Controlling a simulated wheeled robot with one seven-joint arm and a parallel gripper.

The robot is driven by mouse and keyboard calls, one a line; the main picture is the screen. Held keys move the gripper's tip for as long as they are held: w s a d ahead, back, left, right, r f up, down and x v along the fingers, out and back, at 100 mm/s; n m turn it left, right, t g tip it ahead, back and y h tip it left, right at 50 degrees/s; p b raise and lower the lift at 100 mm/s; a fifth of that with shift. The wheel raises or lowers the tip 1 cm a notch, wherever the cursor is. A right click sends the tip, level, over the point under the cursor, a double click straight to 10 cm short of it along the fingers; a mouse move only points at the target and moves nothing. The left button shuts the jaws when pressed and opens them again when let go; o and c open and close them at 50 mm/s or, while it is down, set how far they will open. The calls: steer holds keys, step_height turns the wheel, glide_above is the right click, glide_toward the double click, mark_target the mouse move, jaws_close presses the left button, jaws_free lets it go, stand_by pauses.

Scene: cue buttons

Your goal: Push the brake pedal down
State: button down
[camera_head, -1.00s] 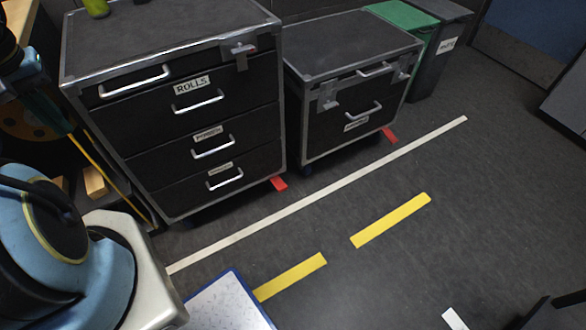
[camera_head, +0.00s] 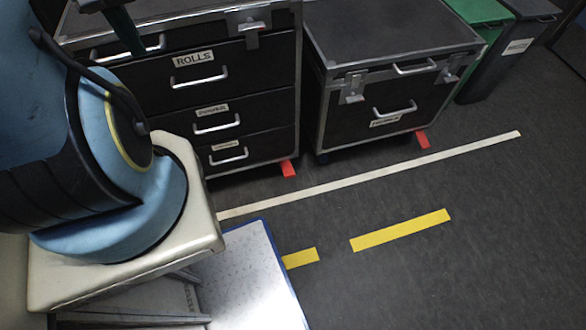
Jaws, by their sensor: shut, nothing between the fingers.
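No brake pedal can be made out in the head view. My gripper is not in view either. Only a thick blue and black part of my arm and a pale beige part of my body show, filling the left side. They hide whatever stands behind and below them.
A black drawer case labelled ROLLS (camera_head: 225,105) stands upper left, with a lower black case (camera_head: 370,80) beside it. Green and dark bins (camera_head: 500,50) stand at upper right. A white blue-edged panel (camera_head: 255,280) is at bottom centre. The grey floor (camera_head: 450,270) at right is clear.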

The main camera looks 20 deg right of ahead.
step_height(320, 180, down, 39)
steer(key=w+d+b, duration=0.2)
steer(key=d+b, duration=0.1)
steer(key=b, duration=3.5)
steer(key=d+f+b, duration=0.3)
steer(key=d+f, duration=0.6)
steer(key=d, duration=0.4)
steer(key=d+f+b, duration=0.3)
steer(key=d+f, duration=0.7)
steer(key=d, duration=0.4)
steer(key=shift+w+d+f+t+b, duration=0.2)
steer(key=shift+w+f+t+b, duration=0.05)
steer(key=shift+t+b, duration=0.15)
steer(key=shift+f, duration=0.15)
steer(key=b, duration=0.7)
glide_above(290, 173)
steer(key=f, duration=1.2)
steer(key=shift+s+f, duration=0.2)
steer(key=shift+s, duration=0.05)
steer(key=shift+s+f, duration=0.15)
steer(key=shift+f, duration=0.4)
